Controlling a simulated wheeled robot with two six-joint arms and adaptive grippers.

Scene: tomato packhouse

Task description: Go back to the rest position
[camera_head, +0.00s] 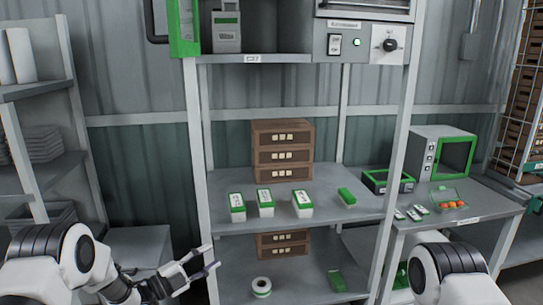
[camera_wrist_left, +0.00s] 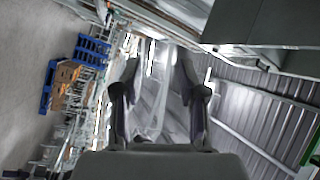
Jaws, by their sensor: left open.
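My left gripper (camera_head: 207,262) is open and empty in the head view, in front of the left post of the shelf rack. In the left wrist view its two fingers (camera_wrist_left: 158,90) are spread with nothing between them. My right arm shows only as a white and black joint at the lower right of the head view; its gripper is out of the picture.
The rack's middle shelf (camera_head: 270,215) carries several white-and-green boxes (camera_head: 265,203) and a brown drawer unit (camera_head: 283,150). A roll (camera_head: 261,287) lies on the lower shelf. A side table (camera_head: 480,212) at right holds a green-framed machine (camera_head: 442,155) and a tomato container (camera_head: 449,203).

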